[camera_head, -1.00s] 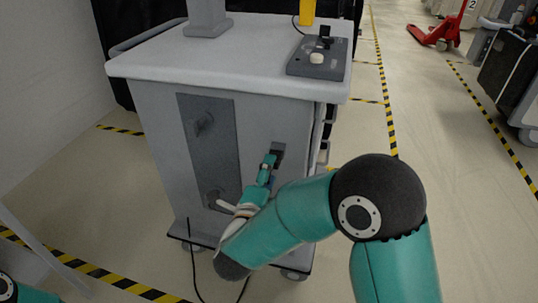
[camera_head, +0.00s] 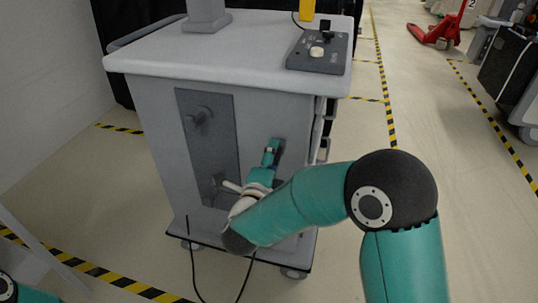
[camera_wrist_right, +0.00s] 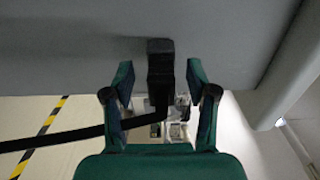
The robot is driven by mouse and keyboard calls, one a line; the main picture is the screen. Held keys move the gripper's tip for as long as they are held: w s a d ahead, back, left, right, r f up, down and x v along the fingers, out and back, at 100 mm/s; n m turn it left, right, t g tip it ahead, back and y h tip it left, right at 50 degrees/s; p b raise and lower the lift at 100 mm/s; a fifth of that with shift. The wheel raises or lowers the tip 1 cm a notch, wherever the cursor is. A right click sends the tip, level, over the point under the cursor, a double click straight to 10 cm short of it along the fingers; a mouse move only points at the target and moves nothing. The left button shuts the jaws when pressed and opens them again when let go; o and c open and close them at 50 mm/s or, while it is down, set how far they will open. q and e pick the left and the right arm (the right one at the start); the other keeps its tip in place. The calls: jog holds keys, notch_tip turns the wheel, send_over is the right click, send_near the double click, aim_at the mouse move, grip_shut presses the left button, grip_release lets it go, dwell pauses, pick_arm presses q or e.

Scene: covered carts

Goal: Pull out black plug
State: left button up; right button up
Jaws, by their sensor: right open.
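In the right wrist view the black plug (camera_wrist_right: 160,62) sits against the grey cart face, with a black cable leading from its lower end to the left. The two teal fingers of my right gripper (camera_wrist_right: 160,78) are open, one on each side of the plug, with gaps between them and it. In the head view the right gripper (camera_head: 271,152) is at the cart's front, right of the dark grey panel. It mostly hides the plug there. My left gripper is out of the picture.
The grey cart (camera_head: 155,120) carries a control box (camera_head: 318,52) on its top. A black cable (camera_head: 192,265) hangs in front of the cart base.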

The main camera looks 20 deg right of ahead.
jog(key=shift+b, duration=0.8)
dwell(0.6)
grip_shut()
dwell(0.4)
jog(key=shift+s+a, duration=0.1)
jog(key=shift+a, duration=0.05)
jog(key=shift+b+v, duration=1.4)
jog(key=shift+v, duration=1.4)
